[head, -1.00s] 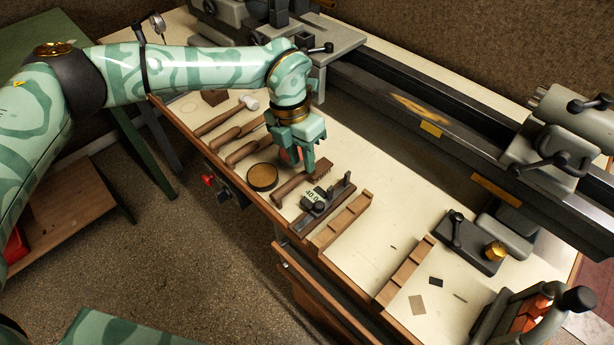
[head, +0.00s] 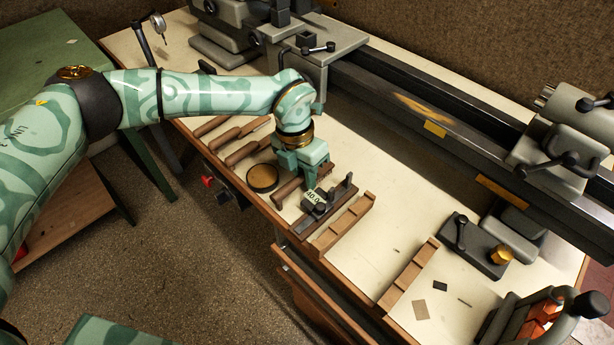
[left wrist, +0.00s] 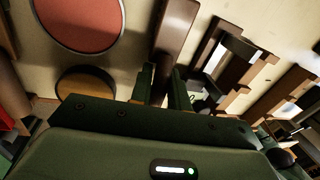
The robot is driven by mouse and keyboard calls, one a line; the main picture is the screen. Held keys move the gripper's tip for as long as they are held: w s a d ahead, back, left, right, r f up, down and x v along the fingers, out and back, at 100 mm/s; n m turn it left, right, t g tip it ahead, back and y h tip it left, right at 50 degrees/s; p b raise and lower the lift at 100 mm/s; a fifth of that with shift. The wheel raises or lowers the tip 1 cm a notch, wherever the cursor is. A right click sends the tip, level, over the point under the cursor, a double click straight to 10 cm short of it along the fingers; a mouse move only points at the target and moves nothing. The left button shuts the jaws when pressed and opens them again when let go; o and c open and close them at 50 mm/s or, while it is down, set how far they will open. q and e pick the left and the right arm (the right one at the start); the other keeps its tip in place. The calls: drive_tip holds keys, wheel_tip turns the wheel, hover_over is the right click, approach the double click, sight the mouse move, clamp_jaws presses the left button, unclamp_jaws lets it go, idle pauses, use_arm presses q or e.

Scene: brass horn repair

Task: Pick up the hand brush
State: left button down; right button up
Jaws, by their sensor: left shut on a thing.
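The hand brush (head: 286,191) lies on the bench top near its front edge, its brown wooden handle pointing toward the lower left. My left gripper (head: 307,181) is over it, reaching down from above, and hides much of its head end. In the left wrist view the brown wood of the brush (left wrist: 174,35) runs between the two fingers of my left gripper (left wrist: 161,85), which is shut on it. The brush appears still at bench level; I cannot tell whether it touches the top. My right gripper is not in view.
A round tin (head: 263,178) sits just left of the brush. A dark gauge stand (head: 322,205) and a slotted wooden rack (head: 343,222) are close on the right. Wooden-handled tools (head: 240,140) lie behind. A red disc (left wrist: 80,22) shows in the left wrist view. The lathe bed (head: 420,110) runs along the back.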

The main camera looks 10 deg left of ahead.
use_arm(q)
drive_tip(key=shift+r, duration=0.55)
wheel_tip(320, 180, up, 3)
drive_tip(key=shift+f+p, duration=0.15)
drive_tip(key=shift+p, duration=0.4)
drive_tip(key=s+a+r, duration=0.1)
drive_tip(key=r, duration=0.1)
drive_tip(key=s+a+r+p, duration=0.1)
drive_tip(key=s+r, duration=0.1)
drive_tip(key=s+a+r+p, duration=0.1)
drive_tip(key=r, duration=0.1)
drive_tip(key=shift+s+a+r, duration=0.15)
drive_tip(key=shift+a+r, duration=0.05)
drive_tip(key=shift+a, duration=0.1)
drive_tip(key=s+a+r+p, duration=0.1)
drive_tip(key=s+a+r, duration=0.1)
drive_tip(key=s+a, duration=0.3)
drive_tip(key=shift+s+r+p, duration=0.35)
drive_tip(key=shift+s+r, duration=0.05)
drive_tip(key=shift+s, duration=0.45)
